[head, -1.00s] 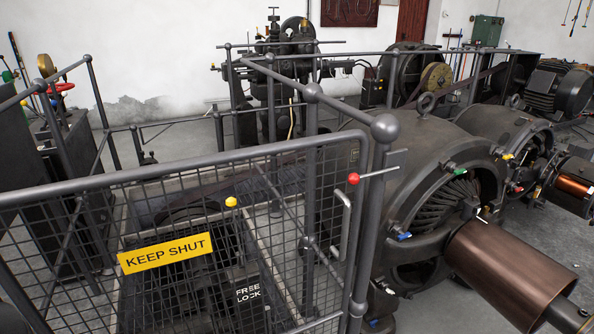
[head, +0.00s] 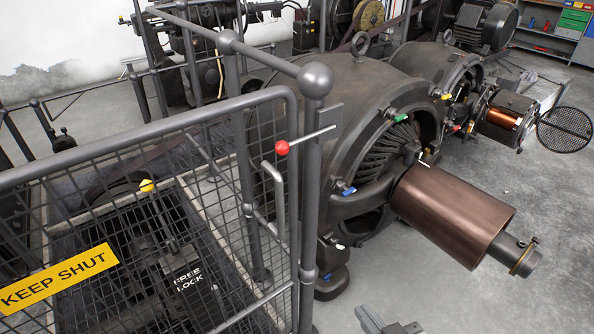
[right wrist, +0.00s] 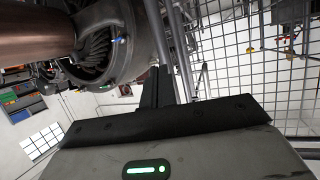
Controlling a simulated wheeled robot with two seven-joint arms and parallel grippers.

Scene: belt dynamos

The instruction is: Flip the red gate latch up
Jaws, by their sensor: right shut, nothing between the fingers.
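The red gate latch is a thin metal bar with a red ball knob (head: 283,148) at its left end. The bar (head: 312,136) runs nearly level, slightly lower at the knob, from a plate on the gate post (head: 311,190) across to the mesh gate's (head: 285,108) frame. My right gripper (head: 386,324) shows at the bottom edge of the head view, well below and right of the latch. Its narrow dark fingers in the right wrist view (right wrist: 157,86) are shut and empty. The latch cannot be made out in that view. My left gripper is out of view.
A yellow KEEP SHUT sign (head: 55,280) hangs on the gate mesh, and a grey handle (head: 279,200) sits by its free edge. A large dark dynamo (head: 345,105) with a copper-coloured cylinder (head: 452,208) stands right of the post. Bare floor (head: 555,240) lies at the right.

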